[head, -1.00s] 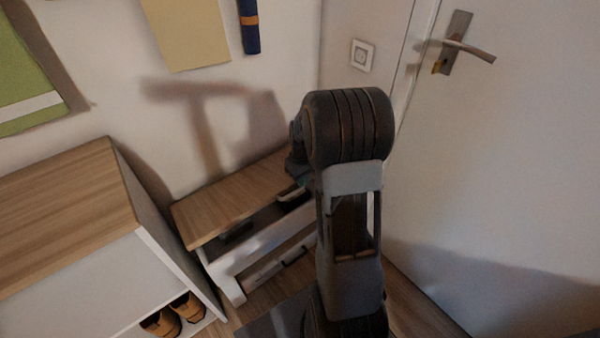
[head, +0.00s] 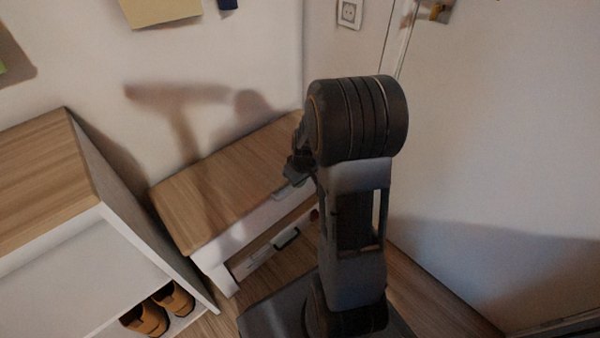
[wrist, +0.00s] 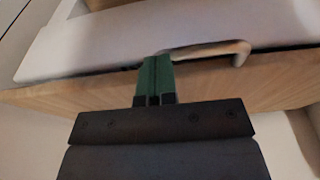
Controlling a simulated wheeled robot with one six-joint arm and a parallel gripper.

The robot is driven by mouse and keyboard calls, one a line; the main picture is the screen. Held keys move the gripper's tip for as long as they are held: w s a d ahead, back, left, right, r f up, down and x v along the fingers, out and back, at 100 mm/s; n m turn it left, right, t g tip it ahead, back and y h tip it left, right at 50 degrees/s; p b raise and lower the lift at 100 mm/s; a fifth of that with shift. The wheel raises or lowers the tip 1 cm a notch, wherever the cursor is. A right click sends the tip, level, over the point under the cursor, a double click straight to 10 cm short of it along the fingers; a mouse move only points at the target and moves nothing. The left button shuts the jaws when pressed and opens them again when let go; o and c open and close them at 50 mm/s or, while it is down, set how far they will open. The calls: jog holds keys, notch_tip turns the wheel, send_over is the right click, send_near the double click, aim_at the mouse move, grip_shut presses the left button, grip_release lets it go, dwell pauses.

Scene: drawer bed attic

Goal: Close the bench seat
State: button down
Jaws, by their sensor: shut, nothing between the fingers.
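The bench seat (head: 225,180) is a wooden lid on a low white bench (head: 245,225) against the wall. In the head view it lies flat or nearly flat on the bench. In the wrist view the wooden seat (wrist: 215,88) crosses the middle, with a thin dark line between it and the white bench front (wrist: 190,35). My gripper (wrist: 155,75) has its green fingers together and empty, over the seat's front edge beside a pale handle-like piece (wrist: 215,50). Contact is unclear. In the head view my arm partly hides the gripper and the bench's right end.
A white shoe cabinet with a wooden top (head: 45,185) stands at left, with brown shoes (head: 160,310) in it. A white door (head: 490,150) is at right. Some wooden floor (head: 435,290) is clear.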

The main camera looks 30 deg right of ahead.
jog(key=shift+s+f+b, duration=0.2)
jog(key=shift+f+b, duration=0.2)
jog(key=shift+f, duration=0.85)
jog(key=shift+s, duration=0.1)
jog(key=shift+f, duration=0.1)
jog(key=r+p, duration=0.1)
jog(key=r, duration=0.1)
jog(key=r+p, duration=0.3)
jog(key=r, duration=0.1)
jog(key=shift+w+r+p, duration=0.2)
jog(key=shift+w+p, duration=0.1)
jog(key=shift+p, duration=0.05)
jog(key=s+r+p, duration=0.3)
jog(key=r, duration=0.4)
jog(key=shift+s+d+r, duration=0.3)
jog(key=s+a+r+p, duration=0.2)
jog(key=a+r+p, duration=0.2)
jog(key=r+p, duration=0.5)
jog(key=s+a+r+m+t+p, duration=0.1)
jog(key=s+a+r+p, duration=0.2)
jog(key=r+p, duration=0.7)
jog(key=s+a+r+m+p, duration=0.1)
jog(key=s+a+r+p, duration=0.2)
jog(key=r, duration=1.7)
jog(key=shift+a+t+p, duration=0.3)
jog(key=shift+a+p, duration=1.3)
jog(key=shift+p, duration=1.85)
